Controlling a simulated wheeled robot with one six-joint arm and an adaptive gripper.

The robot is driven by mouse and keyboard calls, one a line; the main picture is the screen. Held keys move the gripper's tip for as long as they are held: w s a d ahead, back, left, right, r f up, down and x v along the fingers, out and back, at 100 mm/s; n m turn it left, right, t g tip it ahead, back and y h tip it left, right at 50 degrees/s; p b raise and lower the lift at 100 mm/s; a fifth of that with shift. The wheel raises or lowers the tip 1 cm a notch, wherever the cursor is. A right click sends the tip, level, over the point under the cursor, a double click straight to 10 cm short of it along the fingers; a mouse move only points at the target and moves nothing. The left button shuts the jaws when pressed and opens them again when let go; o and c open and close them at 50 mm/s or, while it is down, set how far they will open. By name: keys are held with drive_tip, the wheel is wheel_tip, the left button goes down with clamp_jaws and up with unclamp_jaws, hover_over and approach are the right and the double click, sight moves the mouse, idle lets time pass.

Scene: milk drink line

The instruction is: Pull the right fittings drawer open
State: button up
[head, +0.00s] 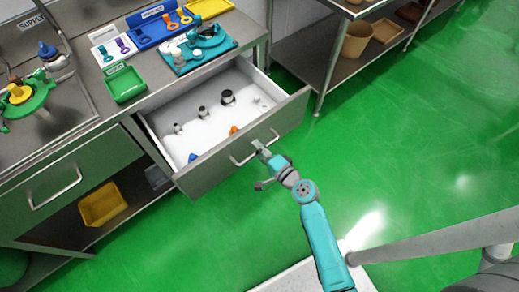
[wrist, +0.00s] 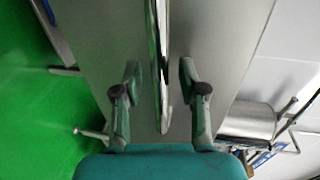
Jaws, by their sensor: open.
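The right fittings drawer (head: 207,177) is pulled well out from under the counter, its white inside showing in the head view. Several fittings stand or lie in it, dark, orange and blue. Its bar handle (head: 243,161) is on the steel front. My gripper (head: 262,153) is at this handle. In the wrist view the handle (wrist: 161,40) runs between the two fingers of my gripper (wrist: 159,70). The fingers are apart, with a gap on each side of the bar. The drawer front (wrist: 105,25) lies behind them.
The left drawer (head: 85,165) is shut. A yellow bin (head: 103,205) sits on the shelf below. The counter holds a green tray (head: 125,85), a blue tray and a teal fixture (head: 203,50). Green floor (head: 410,150) is clear to the right.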

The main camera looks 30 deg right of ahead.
drive_tip(key=v, duration=1.2)
drive_tip(key=shift+f, duration=0.1)
idle(0.4)
drive_tip(key=s+a+f+n+g+h, duration=0.1)
drive_tip(key=s+n+h, duration=0.1)
drive_tip(key=s, duration=0.5)
drive_tip(key=s+a+n+g+h, duration=0.1)
drive_tip(key=s+a+n+g, duration=0.15)
drive_tip(key=s, duration=0.45)
drive_tip(key=s+r+n+t, duration=0.3)
drive_tip(key=s+r+n, duration=0.8)
drive_tip(key=r, duration=0.4)
drive_tip(key=shift+a+r, duration=0.15)
drive_tip(key=shift+a, duration=0.25)
